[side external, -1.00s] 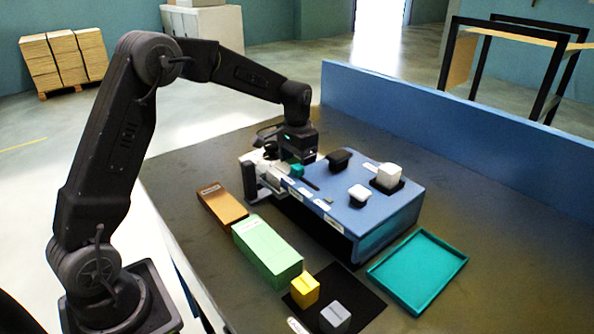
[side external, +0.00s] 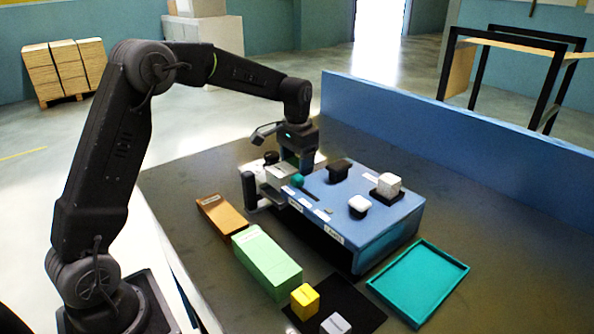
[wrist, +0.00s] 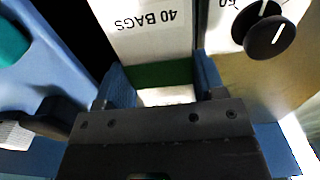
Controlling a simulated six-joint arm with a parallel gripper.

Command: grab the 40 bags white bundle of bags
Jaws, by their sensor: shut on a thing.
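The white bundle marked "40 BAGS" (wrist: 150,38) shows in the wrist view, its lettering upside down and a dark green band at its near end. My gripper (wrist: 165,88) has its blue fingers on either side of that end and is shut on the bundle. In the side view my gripper (side external: 303,165) is over the left end of the blue machine (side external: 345,235). The bundle is mostly hidden there; a bit of green shows by the fingers.
A black knob (wrist: 269,36) on a pale panel is close right of the bundle. Black and white knobs stand on the machine's top. In front lie a brown block (side external: 220,215), a green block (side external: 266,262), a yellow cube (side external: 305,301) and an empty teal tray (side external: 418,282).

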